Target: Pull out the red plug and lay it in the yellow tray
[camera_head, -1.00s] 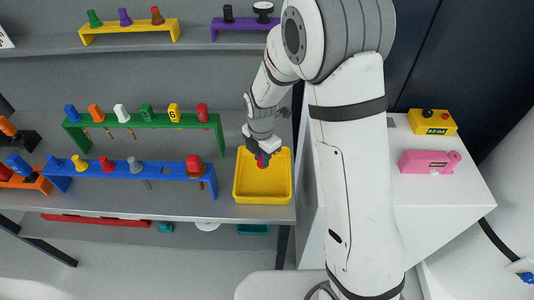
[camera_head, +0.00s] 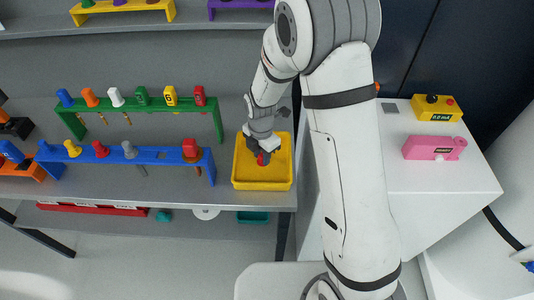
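My gripper (camera_head: 263,152) points down over the yellow tray (camera_head: 240,181), at the right end of the grey shelf. A red plug (camera_head: 263,160) shows at its fingertips, within the tray's outline, near its middle. The fingers appear shut on the plug, though they are small in view and partly cover it. Whether the plug touches the tray floor cannot be told. The rest of the tray looks empty.
Left of the tray stand a blue rack (camera_head: 160,155) and, behind it, a green rack (camera_head: 125,106), both with coloured plugs. My arm covers the space to the right. A white surface (camera_head: 440,195) carries yellow (camera_head: 437,108) and pink (camera_head: 434,148) boxes.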

